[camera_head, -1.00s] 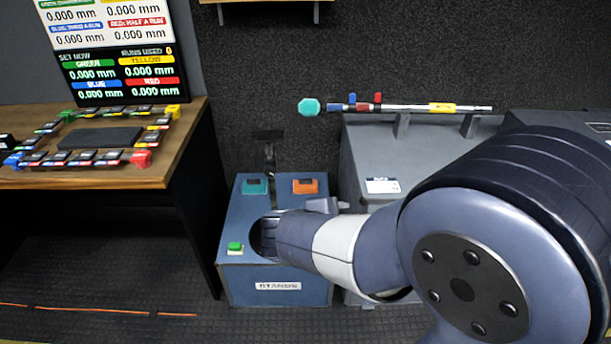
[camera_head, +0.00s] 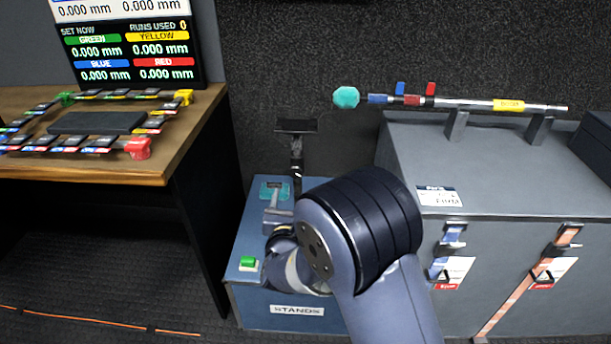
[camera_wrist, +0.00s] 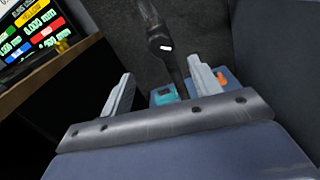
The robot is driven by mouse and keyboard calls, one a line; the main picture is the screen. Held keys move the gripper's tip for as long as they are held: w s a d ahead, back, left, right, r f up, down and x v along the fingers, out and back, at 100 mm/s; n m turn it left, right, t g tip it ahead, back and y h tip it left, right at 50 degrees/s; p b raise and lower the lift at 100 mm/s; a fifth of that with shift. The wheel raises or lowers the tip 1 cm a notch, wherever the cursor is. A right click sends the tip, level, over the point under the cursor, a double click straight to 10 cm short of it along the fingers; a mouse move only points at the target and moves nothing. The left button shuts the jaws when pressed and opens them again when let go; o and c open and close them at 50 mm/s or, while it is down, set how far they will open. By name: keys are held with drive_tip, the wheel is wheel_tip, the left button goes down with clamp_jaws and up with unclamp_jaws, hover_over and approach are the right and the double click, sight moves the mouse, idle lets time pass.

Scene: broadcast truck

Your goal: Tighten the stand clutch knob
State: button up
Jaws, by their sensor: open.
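A metal rod lies across cradles on a grey case; its end carries a teal faceted knob (camera_head: 346,97), with blue and red levers beside it. A dark upright post (camera_head: 297,165) with a flat top plate stands behind the blue STANDS box (camera_head: 245,295). I cannot tell which part is the stand clutch knob. My gripper (camera_wrist: 160,67) is open and empty in the wrist view, its two pale fingers spread toward the box's teal pad (camera_wrist: 165,94) and the dark post (camera_wrist: 158,35). In the head view my arm hides much of the box, including the orange pad.
The grey case (camera_head: 425,160) stands right of the STANDS box, with tagged latches on its front. A wooden desk (camera_head: 150,170) with a scoreboard screen (camera_head: 130,45) is at left. A green button (camera_head: 248,263) sits on the box. An orange cable crosses the floor.

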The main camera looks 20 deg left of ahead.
sight(296, 173)
drive_tip(key=x, duration=0.9)
drive_tip(key=shift+w, duration=0.4)
drive_tip(key=c, duration=1)
